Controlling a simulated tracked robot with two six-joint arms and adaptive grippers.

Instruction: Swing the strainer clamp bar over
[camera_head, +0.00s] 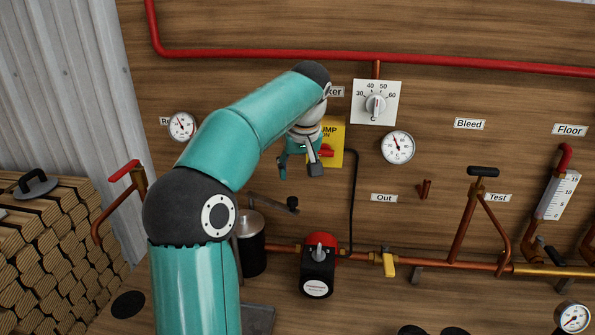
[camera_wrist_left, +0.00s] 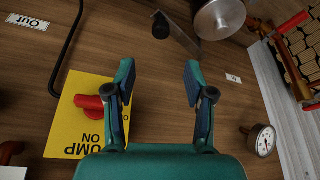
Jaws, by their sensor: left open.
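The strainer is a dark cylinder (camera_head: 251,252) on the copper pipe, partly hidden behind my left arm in the head view. Its metallic body (camera_wrist_left: 216,20) also shows at the top of the left wrist view. My right gripper is not in view.
A yellow pump switch plate (camera_head: 334,150) with a red handle is close behind my left gripper. A black cable (camera_head: 352,200) runs down beside it. A red-topped pump (camera_head: 318,265) sits right of the strainer. Stacked firewood (camera_head: 50,240) is at left.

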